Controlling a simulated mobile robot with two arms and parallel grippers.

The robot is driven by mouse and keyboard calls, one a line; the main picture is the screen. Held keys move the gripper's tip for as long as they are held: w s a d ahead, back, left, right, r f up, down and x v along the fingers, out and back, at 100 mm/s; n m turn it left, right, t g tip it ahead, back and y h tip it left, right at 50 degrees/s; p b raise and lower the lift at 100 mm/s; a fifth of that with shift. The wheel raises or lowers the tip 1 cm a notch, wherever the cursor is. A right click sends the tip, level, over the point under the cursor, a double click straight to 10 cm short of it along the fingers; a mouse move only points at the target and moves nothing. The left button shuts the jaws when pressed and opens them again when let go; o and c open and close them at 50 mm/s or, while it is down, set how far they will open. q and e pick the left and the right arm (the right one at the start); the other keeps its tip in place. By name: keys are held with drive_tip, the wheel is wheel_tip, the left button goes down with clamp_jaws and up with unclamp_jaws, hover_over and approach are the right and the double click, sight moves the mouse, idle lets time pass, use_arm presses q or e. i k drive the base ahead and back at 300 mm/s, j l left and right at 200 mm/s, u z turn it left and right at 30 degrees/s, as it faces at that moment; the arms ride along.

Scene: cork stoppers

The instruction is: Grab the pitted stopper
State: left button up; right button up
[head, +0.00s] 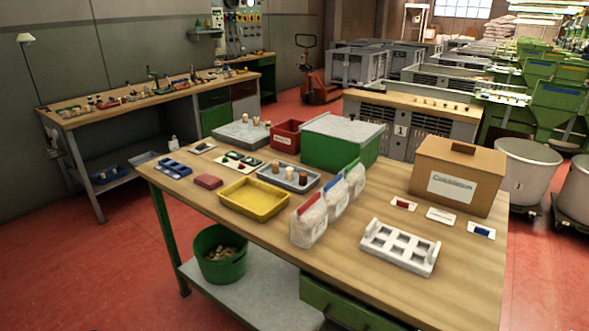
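A grey tray (268,179) on the wooden workbench holds a few stoppers: a brown one (275,168), a pale one (289,173) and a darker brown one (303,179). More small stoppers (256,121) stand on a grey slab (228,133) at the back left of the bench. They are too small in the picture to tell which one is pitted. Neither of my grippers is in view.
The workbench (385,200) also carries a yellow tray (252,198), a green box (335,150), a red bin (285,138), clear bags (310,222), a white rack (400,247) and a cardboard box (458,172). A green bucket (220,265) with corks sits on the lower shelf.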

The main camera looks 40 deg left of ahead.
sight(275, 164)
drive_tip(key=j+z, duration=0.85)
drive_tip(key=z, duration=0.15)
